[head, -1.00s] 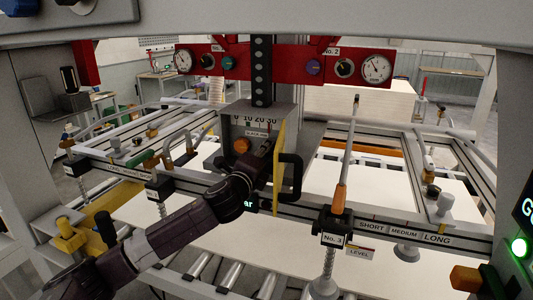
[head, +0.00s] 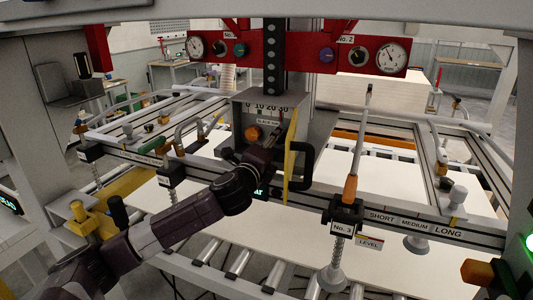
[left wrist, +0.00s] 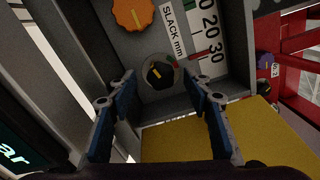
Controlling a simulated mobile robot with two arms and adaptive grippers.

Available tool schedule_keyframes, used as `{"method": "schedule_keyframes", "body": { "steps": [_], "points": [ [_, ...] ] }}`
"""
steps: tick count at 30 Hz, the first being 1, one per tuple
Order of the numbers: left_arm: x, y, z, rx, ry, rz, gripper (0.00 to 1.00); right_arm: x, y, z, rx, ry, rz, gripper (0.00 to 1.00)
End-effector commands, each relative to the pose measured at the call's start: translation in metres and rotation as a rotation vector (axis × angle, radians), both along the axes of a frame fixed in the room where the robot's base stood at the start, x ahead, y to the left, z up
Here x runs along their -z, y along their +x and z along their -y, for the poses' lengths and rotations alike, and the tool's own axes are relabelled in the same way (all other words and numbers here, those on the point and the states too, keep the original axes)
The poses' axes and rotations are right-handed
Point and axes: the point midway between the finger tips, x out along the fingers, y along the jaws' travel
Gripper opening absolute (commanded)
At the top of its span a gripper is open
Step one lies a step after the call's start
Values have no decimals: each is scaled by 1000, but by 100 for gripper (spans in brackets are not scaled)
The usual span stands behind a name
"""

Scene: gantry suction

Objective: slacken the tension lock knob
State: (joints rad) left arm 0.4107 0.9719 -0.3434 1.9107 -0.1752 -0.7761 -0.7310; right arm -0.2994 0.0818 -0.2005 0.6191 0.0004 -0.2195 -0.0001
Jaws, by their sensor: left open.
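In the left wrist view a round black knob (left wrist: 159,74) with a yellow mark sits on a grey panel, below an orange knob (left wrist: 133,12). No label names either one as the tension lock knob. My left gripper (left wrist: 160,95) is open, its blue-lined fingers on either side of the black knob, with visible gaps. I cannot tell how far the tips are from the panel. In the head view my left gripper (head: 268,143) is at the grey box's front, just right of the orange knob (head: 253,132), and hides the black knob. My right gripper is not in view.
A SLACK mm scale (left wrist: 200,30) with a red pointer is beside the knobs. A yellow plate (head: 291,145) and black handle (head: 300,166) stand right of my left gripper. A red gauge bar (head: 300,52) crosses above; suction rails (head: 410,222) extend right.

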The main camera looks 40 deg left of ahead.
Motion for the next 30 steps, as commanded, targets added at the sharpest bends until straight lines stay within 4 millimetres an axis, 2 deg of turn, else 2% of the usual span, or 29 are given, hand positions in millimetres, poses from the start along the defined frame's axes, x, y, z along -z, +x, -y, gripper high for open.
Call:
{"method": "schedule_keyframes", "body": {
  "steps": [6,15,21,30],
  "points": [
    [1,-39,10,3,3,-4,46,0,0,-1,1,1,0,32],
    [1,-81,19,0,2,-4,46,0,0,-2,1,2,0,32],
    [1,-95,23,1,2,-2,46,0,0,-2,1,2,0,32],
    [0,-98,23,0,1,0,46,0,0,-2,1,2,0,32]
  ]
}}
